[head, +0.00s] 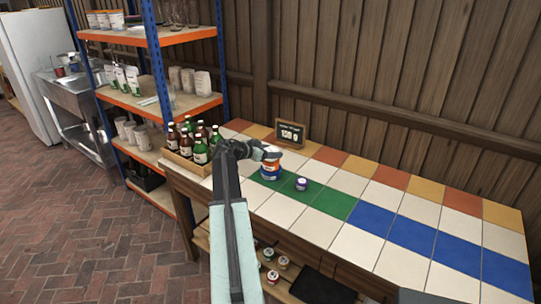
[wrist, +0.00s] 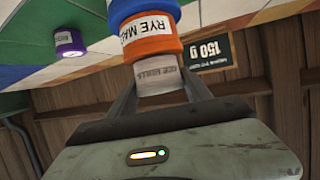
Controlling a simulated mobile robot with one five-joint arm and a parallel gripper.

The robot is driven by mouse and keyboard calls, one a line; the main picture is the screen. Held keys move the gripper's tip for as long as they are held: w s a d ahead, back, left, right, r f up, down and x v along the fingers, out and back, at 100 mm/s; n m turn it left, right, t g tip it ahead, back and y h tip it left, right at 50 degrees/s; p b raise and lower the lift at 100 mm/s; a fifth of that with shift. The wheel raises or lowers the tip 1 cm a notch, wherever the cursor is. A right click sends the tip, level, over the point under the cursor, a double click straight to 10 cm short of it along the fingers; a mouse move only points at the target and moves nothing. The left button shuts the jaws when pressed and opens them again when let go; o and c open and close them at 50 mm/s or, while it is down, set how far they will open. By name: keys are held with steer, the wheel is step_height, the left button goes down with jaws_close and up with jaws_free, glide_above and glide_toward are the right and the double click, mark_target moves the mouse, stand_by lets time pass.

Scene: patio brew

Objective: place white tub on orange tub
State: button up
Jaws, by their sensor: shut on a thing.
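The white tub (wrist: 160,78) is between the fingers of my gripper (wrist: 160,90) in the wrist view, where the picture is upside down. My gripper is shut on it.
A small purple-lidded jar (head: 301,184) stands right of the orange tub on a green tile. A crate of bottles (head: 190,150) stands to the left. A 150 g sign (head: 290,134) stands behind. The counter's right side (head: 400,225) is clear.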

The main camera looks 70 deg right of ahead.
steer(key=shift+f, duration=0.1)
steer(key=o, duration=1.3)
steer(key=shift+o, duration=0.2)
steer(key=shift+r, duration=0.3)
steer(key=p+v, duration=0.4)
steer(key=v, duration=0.8)
steer(key=shift+f+p, duration=0.2)
steer(key=shift+p, duration=0.1)
